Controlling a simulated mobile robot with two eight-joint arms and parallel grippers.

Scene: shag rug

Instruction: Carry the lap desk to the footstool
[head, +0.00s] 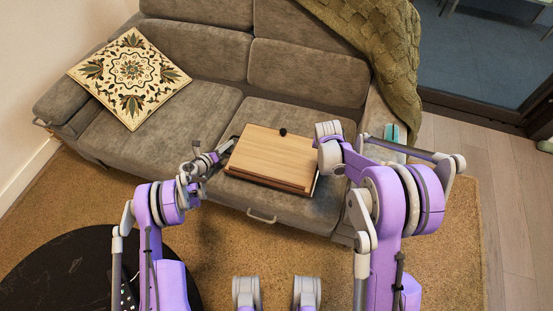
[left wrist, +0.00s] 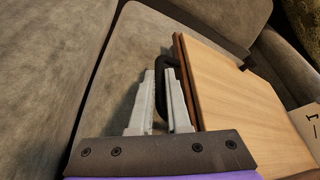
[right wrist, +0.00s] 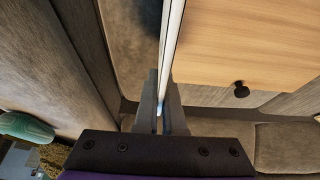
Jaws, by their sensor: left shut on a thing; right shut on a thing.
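The lap desk (head: 268,157) has a pale wooden top, a reddish-brown lower edge and a small black knob (head: 283,131). It is over the right seat of the sofa; I cannot tell whether it touches the cushion. My left gripper (head: 229,146) is at its left side, and the left wrist view shows the fingers (left wrist: 160,105) shut on its dark looped handle (left wrist: 166,72). My right gripper is at its right side, hidden behind my arm in the head view. In the right wrist view its fingers (right wrist: 162,105) are shut on the desk's side. I cannot identify a footstool.
The grey-brown sofa (head: 195,116) carries a patterned cushion (head: 130,76) at left and a green knitted throw (head: 392,45) at right. A round dark top (head: 60,270) stands at lower left. Tan rug (head: 225,240) lies clear in front of the sofa.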

